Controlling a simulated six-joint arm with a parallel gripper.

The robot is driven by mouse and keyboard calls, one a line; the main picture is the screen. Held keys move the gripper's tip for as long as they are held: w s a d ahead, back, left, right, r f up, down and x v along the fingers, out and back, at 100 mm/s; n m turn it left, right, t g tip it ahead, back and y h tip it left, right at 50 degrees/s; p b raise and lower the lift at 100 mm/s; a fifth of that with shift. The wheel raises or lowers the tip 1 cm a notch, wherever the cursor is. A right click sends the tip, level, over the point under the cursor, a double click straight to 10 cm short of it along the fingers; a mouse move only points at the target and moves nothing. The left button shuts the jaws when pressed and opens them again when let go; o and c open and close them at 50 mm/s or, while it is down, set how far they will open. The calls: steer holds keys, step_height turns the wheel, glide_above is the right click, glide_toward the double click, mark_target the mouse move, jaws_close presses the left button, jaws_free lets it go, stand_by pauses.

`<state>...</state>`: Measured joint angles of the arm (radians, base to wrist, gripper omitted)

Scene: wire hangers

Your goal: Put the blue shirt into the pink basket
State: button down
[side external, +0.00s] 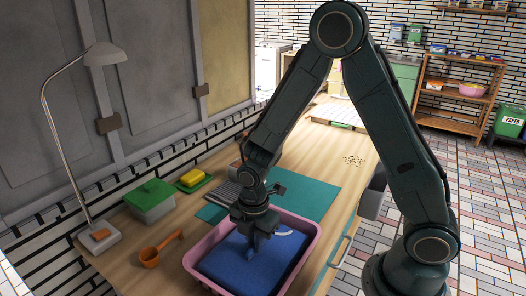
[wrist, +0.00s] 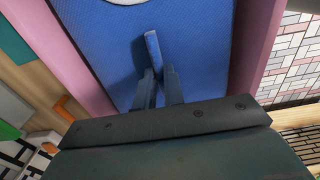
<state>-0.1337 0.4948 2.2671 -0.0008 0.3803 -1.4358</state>
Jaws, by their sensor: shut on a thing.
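The blue shirt (side external: 240,271) lies inside the pink basket (side external: 313,250) and fills most of its floor. It also fills the middle of the wrist view (wrist: 195,50), with the pink basket wall (wrist: 60,50) on either side. My gripper (side external: 255,245) reaches down into the basket. In the wrist view its fingers (wrist: 158,82) are shut on a raised fold of the blue shirt. A white curved patch shows on the shirt near the top edge of that view. The shirt's underside is hidden.
The basket stands on a wooden table (side external: 110,268) by a teal mat (side external: 312,197).

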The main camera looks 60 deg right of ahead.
steer(key=c, duration=1.5)
jaws_free()
steer(key=shift+r, duration=0.15)
step_height(320, 180, up, 13)
